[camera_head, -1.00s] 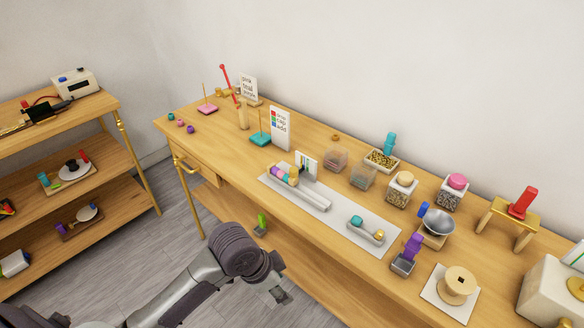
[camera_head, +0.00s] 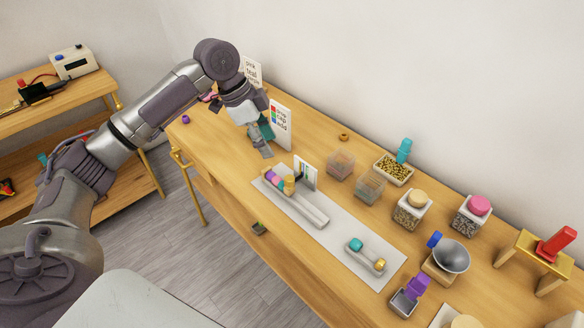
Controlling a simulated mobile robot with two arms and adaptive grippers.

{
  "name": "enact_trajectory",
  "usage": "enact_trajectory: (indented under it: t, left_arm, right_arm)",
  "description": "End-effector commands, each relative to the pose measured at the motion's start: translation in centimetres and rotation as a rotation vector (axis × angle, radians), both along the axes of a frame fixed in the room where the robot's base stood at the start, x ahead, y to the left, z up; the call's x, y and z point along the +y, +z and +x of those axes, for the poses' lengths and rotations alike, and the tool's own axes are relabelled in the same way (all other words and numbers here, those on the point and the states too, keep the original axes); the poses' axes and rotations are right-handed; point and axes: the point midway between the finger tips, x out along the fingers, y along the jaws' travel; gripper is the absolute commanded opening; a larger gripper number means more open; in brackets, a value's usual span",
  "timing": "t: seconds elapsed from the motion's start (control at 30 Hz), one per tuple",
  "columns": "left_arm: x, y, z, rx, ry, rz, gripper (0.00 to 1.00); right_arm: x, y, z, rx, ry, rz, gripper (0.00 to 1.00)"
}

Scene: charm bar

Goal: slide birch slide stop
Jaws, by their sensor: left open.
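A white bead channel (camera_head: 311,210) lies on the pale grey mat on the table. Several coloured beads (camera_head: 273,180) sit at its far left end. A small birch-coloured cylinder (camera_head: 289,185), which looks like the slide stop, stands in the channel at the right end of the beads. My left gripper (camera_head: 263,150) is open and points down above the table, just beyond the bead end of the channel and apart from the cylinder. Its fingers are small and partly hidden by its body. My right gripper is not in view.
A small striped card (camera_head: 305,173) stands behind the channel and a larger sign card (camera_head: 280,128) behind my gripper. A short holder with a teal and a gold bead (camera_head: 367,255) lies to the right. Clear boxes (camera_head: 341,164) and jars (camera_head: 412,209) line the back.

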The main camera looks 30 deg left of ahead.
Motion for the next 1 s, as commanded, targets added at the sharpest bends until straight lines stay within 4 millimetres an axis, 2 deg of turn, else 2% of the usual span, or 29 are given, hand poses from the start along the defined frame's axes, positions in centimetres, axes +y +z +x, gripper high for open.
enact_trajectory:
  t: [0.03,0.1,0.23,0.37,0.5,0.6,0.77,1.0]
  left_arm:
    - [-0.4,-0.8,0.1,0.004,-0.002,-0.001,0.53]
    - [-0.9,-2.1,0.3,0.005,-0.002,-0.001,0.53]
    - [-1.9,-4.7,0.7,0.005,-0.001,-0.001,0.53]
    - [-2.9,-7.3,1.2,0.004,-0.001,-0.001,0.53]
    - [-3.6,-9.4,1.6,0.002,0.0,0.0,0.53]
    - [-4.0,-10.5,1.8,0.001,0.001,-0.001,0.53]
    - [-4.3,-11.4,1.9,0.0,0.0,0.001,0.53]
    - [-4.3,-11.5,1.9,0.0,0.0,0.001,0.53]
  right_arm:
    - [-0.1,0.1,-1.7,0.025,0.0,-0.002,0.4]
    - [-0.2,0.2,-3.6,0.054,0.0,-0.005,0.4]
    - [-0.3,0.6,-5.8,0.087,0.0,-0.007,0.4]
    - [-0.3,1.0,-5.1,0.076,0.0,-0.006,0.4]
    - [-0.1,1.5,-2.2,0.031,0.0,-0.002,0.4]
    - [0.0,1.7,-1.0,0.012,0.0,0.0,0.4]
    - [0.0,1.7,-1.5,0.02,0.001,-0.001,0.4]
    - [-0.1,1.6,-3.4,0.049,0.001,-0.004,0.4]
